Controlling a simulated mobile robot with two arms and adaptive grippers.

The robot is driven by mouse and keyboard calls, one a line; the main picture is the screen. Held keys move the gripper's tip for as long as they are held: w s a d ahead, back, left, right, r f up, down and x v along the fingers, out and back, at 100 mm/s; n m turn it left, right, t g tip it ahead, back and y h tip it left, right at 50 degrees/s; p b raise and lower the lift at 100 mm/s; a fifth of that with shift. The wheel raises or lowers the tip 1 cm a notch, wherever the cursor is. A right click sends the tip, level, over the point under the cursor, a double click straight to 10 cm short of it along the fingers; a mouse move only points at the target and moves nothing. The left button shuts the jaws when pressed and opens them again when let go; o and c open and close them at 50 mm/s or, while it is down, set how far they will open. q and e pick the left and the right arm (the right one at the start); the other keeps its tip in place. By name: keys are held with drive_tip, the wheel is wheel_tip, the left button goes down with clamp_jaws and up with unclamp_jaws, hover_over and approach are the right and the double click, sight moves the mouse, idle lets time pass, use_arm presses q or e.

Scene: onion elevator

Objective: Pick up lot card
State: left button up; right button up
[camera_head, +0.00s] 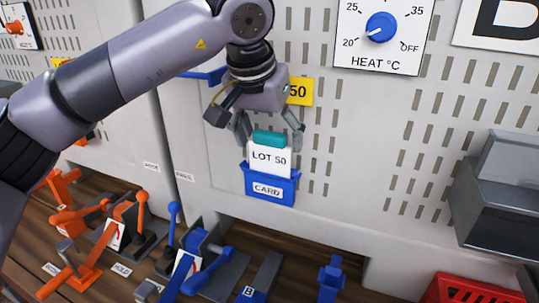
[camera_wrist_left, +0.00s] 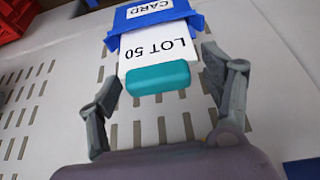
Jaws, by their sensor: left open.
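The lot card (camera_head: 270,160) is white with "LOT 50" on it and a teal grip (camera_head: 270,138) along its top edge. It stands in a blue holder (camera_head: 268,186) marked "CARD" on the light grey panel. My left gripper (camera_head: 267,127) is open just above it, one finger on each side of the teal grip, with no clear contact. In the left wrist view the card (camera_wrist_left: 155,48) appears upside down, and its teal grip (camera_wrist_left: 158,77) lies between the open fingers (camera_wrist_left: 160,95). My right gripper is not in view.
A heat dial (camera_head: 381,27) is at the upper right of the panel. A yellow label (camera_head: 299,91) is behind my gripper. Below are orange levers (camera_head: 142,208) and blue levers (camera_head: 222,257). A dark grey box (camera_head: 505,200) juts out at right, above a red crate (camera_head: 470,290).

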use_arm(q)
drive_tip(key=shift+s, duration=0.1)
drive_tip(key=shift+c, duration=0.2)
drive_tip(key=shift+c, duration=0.7)
drive_tip(key=c, duration=0.8)
drive_tip(key=shift+o, duration=0.2)
drive_tip(key=shift+r, duration=0.1)
